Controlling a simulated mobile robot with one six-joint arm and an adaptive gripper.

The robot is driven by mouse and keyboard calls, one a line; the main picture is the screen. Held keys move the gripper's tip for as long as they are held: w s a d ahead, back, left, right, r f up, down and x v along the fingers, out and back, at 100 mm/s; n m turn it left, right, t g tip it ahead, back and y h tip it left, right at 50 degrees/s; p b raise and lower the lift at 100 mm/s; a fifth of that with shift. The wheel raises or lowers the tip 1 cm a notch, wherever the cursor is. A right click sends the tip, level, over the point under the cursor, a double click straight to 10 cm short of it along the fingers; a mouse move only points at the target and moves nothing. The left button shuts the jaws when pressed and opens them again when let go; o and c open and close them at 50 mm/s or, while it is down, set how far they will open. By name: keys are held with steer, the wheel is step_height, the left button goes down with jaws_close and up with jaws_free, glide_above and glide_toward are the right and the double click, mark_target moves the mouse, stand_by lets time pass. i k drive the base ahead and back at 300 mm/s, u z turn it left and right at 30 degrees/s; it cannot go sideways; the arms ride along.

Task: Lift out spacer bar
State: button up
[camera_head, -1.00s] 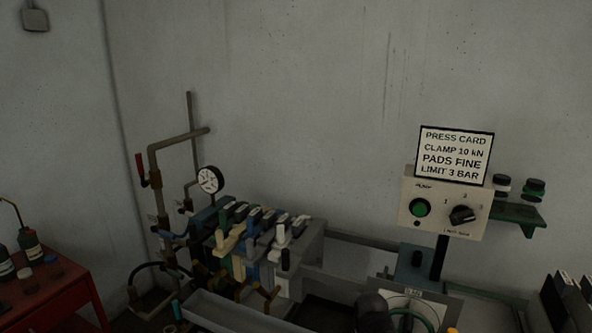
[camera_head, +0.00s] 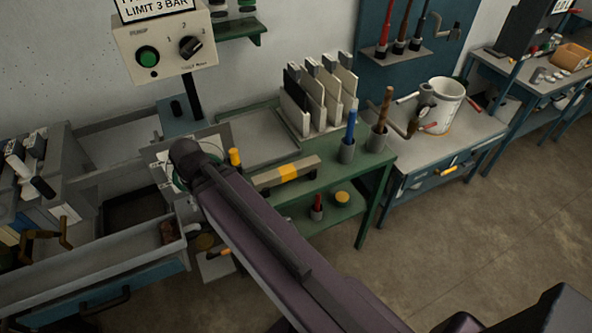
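A pale bar with a yellow band (camera_head: 287,172) lies on the front of the green bench, just right of my arm; it looks like the spacer bar, but I cannot be sure. My arm reaches in from the lower right and ends in a dark rounded joint over a light plate with a round green-edged part (camera_head: 162,157). My gripper does not show; the arm hides whatever lies beneath its end.
A control box (camera_head: 163,44) stands on a post behind. A grey trough (camera_head: 95,257) is at left. A white bucket (camera_head: 446,98) stands on the blue bench. Floor at right is clear.

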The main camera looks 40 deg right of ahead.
mark_target(287, 172)
steer(key=z, duration=4.3)
steer(key=i, duration=0.1)
steer(key=u, duration=2.45)
steer(key=k, duration=0.65)
steer(key=u, duration=0.75)
